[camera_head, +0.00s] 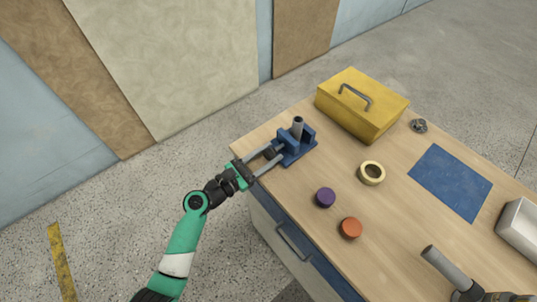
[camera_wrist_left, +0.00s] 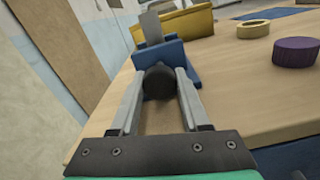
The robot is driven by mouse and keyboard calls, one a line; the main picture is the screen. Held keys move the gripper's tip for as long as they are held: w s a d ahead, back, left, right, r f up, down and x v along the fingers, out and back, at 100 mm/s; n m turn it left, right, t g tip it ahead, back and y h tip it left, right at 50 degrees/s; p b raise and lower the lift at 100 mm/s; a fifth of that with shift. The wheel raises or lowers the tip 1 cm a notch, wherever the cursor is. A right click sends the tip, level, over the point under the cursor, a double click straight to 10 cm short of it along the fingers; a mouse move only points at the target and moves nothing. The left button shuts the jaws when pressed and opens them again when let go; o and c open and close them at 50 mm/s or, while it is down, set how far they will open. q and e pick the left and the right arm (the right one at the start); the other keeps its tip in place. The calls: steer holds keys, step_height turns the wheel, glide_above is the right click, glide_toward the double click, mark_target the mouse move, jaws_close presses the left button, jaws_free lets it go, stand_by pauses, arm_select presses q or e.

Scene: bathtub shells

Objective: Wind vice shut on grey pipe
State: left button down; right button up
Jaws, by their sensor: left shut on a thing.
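The blue vice (camera_head: 293,152) stands near the left edge of the bench, and it also shows in the left wrist view (camera_wrist_left: 176,54). The grey pipe (camera_head: 298,124) stands upright in it, and its top also shows in the left wrist view (camera_wrist_left: 151,26). I cannot tell whether the jaws touch the pipe. My left gripper (camera_head: 275,154) reaches in from the left and is shut on the vice's dark round knob (camera_wrist_left: 158,82), with one finger on each side. The knob hides part of the vice in the wrist view. My right gripper is not in view.
On the wooden bench are a yellow toolbox (camera_head: 361,105) behind the vice, a yellow tape roll (camera_head: 371,173), a purple disc (camera_head: 325,197) and an orange one (camera_head: 350,228). A blue mat (camera_head: 450,182) and a grey cylindrical tool (camera_head: 447,267) lie right.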

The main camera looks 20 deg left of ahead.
arm_select(q)
steer(key=shift+m+b, duration=0.3)
steer(key=shift+m, duration=1.1)
steer(key=shift+c, duration=1.9)
jaws_free()
steer(key=shift+f, duration=0.1)
